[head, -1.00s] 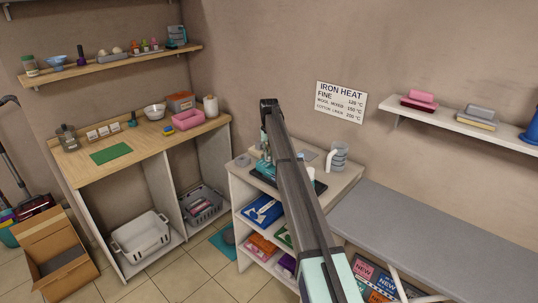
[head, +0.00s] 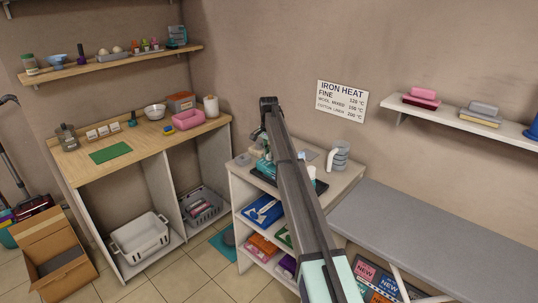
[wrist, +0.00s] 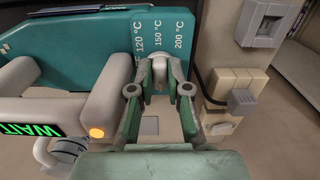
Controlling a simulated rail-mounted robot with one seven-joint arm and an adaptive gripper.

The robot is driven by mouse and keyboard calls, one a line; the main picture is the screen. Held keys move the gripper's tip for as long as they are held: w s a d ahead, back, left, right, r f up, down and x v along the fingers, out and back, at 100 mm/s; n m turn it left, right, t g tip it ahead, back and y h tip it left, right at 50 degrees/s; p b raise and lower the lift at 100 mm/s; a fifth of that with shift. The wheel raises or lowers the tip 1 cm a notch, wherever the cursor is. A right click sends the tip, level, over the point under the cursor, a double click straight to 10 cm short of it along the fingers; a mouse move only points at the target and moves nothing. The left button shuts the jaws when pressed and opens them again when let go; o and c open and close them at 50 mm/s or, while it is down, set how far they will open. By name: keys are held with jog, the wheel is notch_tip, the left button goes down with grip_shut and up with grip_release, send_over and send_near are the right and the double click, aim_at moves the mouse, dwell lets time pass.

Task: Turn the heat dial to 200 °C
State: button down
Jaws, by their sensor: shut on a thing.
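The teal iron body (wrist: 85,48) fills the upper left of the wrist view. It carries a heat scale (wrist: 160,35) marked 120, 150 and 200 °C. The pale heat dial (wrist: 159,68) sits just below the 150 °C mark. My gripper (wrist: 160,78) is shut on the dial, one finger on each side. The fingers hide most of the dial, and I cannot tell its exact setting. In the head view the teal iron (head: 263,168) is on the white shelf unit, partly hidden by my arm.
A wall sign (head: 341,101) lists iron heats, with cotton/linen at 200 °C. A clear jug (head: 340,157) stands right of the iron. In the wrist view a wall socket with a plug (wrist: 240,98) and a grey box (wrist: 266,22) are on the right.

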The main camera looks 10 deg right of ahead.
jog(key=m, duration=0.6)
jog(key=shift+w+b, duration=0.1)
jog(key=shift+b, duration=0.3)
jog(key=shift+m, duration=0.3)
jog(key=c, duration=1.4)
grip_release()
notch_tip(320, 180, up, 12)
jog(key=shift+r, duration=0.15)
